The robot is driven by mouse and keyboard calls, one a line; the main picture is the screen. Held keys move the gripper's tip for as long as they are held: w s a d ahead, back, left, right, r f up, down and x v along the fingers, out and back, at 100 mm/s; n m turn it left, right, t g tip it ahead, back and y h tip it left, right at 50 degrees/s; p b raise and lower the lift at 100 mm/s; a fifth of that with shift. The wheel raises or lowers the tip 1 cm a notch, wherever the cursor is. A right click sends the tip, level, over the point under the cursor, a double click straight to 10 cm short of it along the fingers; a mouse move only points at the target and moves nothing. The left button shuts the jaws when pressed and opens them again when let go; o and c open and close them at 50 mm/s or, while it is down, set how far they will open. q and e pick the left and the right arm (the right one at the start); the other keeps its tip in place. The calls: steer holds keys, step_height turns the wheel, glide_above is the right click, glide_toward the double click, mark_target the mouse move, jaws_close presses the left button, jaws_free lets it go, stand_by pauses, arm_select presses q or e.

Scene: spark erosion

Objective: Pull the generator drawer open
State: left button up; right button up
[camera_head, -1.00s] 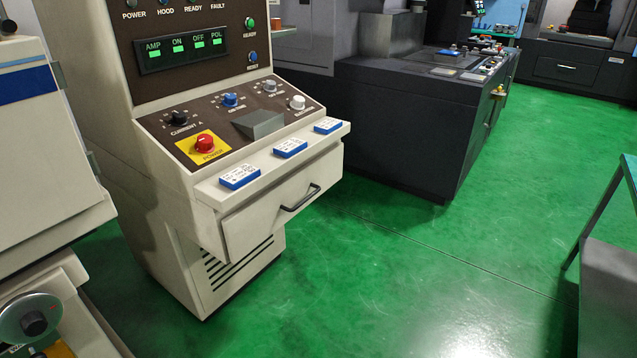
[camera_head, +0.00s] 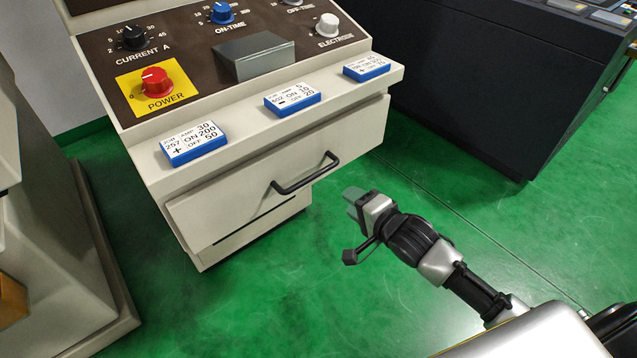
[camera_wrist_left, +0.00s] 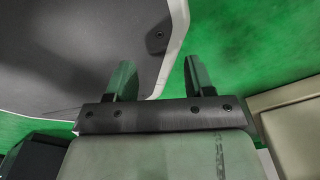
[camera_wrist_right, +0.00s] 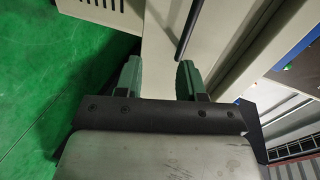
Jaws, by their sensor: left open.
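The generator drawer (camera_head: 235,207) has a cream front beneath the cabinet's ledge, with no clear gap showing around it. Its black bar handle (camera_head: 305,177) runs across the front. My right gripper (camera_head: 352,203) is just right of and in front of the handle, apart from it. In the right wrist view, my right gripper (camera_wrist_right: 160,66) is open and empty, and the dark handle (camera_wrist_right: 187,30) lies beyond its fingertips, slightly right of the gap's middle. My left gripper (camera_wrist_left: 158,64) is open and empty in the left wrist view; the head view does not show it.
Three blue-and-white job blocks (camera_head: 193,143) stand on the ledge (camera_head: 225,155) above the drawer. A red power knob (camera_head: 155,81) and other dials are on the sloped panel. A dark machine (camera_head: 480,85) stands at right. Green floor (camera_head: 330,290) is free in front.

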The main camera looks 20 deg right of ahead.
mark_target(319, 172)
steer(key=shift+m+y, duration=0.3)
steer(key=shift+y, duration=0.2)
steer(key=w+a, duration=0.1)
steer(key=w, duration=0.2)
steer(key=w+a, duration=0.2)
steer(key=w, duration=0.1)
steer(key=w+a+r+b, duration=0.1)
steer(key=w, duration=0.3)
steer(key=shift+a, duration=0.4)
steer(key=shift+c, duration=0.2)
arm_select(q)
steer(key=shift+w+a+f, duration=0.4)
steer(key=shift+w+f, duration=0.05)
steer(key=shift+f, duration=0.05)
arm_select(e)
jaws_close()
